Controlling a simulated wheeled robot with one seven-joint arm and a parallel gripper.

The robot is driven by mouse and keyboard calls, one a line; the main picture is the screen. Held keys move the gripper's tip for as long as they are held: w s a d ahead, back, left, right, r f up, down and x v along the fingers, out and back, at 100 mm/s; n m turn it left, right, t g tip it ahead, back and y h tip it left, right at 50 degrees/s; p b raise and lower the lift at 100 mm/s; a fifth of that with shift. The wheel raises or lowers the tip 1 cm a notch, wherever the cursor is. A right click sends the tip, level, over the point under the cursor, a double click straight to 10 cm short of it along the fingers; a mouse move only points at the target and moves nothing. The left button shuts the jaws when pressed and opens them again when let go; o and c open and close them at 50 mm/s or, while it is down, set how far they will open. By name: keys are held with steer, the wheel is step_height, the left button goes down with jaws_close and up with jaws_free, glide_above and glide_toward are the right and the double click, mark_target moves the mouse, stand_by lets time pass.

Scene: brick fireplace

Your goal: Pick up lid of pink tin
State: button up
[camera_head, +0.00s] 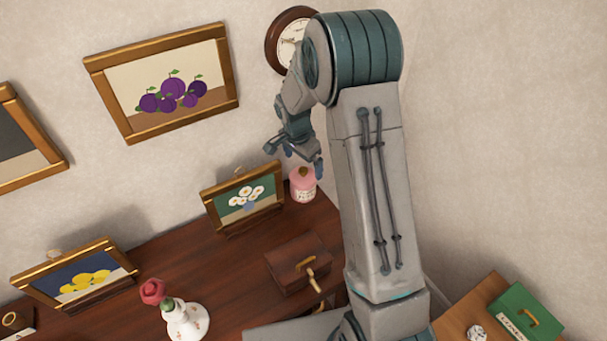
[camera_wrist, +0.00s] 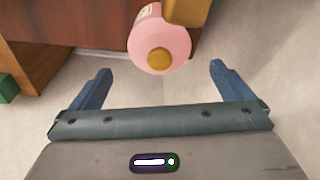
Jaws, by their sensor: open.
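The pink tin (camera_head: 303,188) stands upright at the back right of the dark wooden cabinet top, close to the wall. It has a pale label and a gold-brown knob on its lid. My gripper (camera_head: 295,168) is above it and slightly to its left in the head view. In the wrist view the tin's round pink lid (camera_wrist: 174,40) with its gold knob (camera_wrist: 160,60) shows beyond the fingertips. My gripper (camera_wrist: 158,76) is open and empty there, its blue fingers apart. The gap between the fingers and the lid is hard to judge.
A framed flower picture (camera_head: 243,198) stands just left of the tin. A brown box (camera_head: 298,264) and a white vase (camera_head: 185,322) with a red flower are nearer. A wall clock (camera_head: 288,40) hangs behind my arm. A green box (camera_head: 524,317) is at the lower right.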

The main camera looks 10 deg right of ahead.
steer(key=shift+w+f+p, duration=0.1)
steer(key=shift+f+p, duration=0.55)
steer(key=shift+f, duration=1.5)
steer(key=c, duration=1.1)
steer(key=shift+r, duration=0.1)
steer(key=shift+d+r+b, duration=0.1)
steer(key=shift+r+b, duration=0.2)
steer(key=shift+r, duration=0.15)
steer(key=r, duration=0.1)
steer(key=r+b, duration=0.1)
steer(key=d+r, duration=0.1)
steer(key=shift+s+r, duration=0.25)
steer(key=s+d+r+b, duration=0.3)
steer(key=s+d+r, duration=0.25)
steer(key=d, duration=0.25)
steer(key=n, duration=0.6)
glide_above(303, 170)
step_height(303, 170, down, 3)
steer(key=shift+w+r+t+y, duration=0.1)
steer(key=shift+t+y, duration=0.2)
steer(key=shift+y, duration=0.1)
steer(key=shift+f+b, duration=1.9)
steer(key=shift+f, duration=1.25)
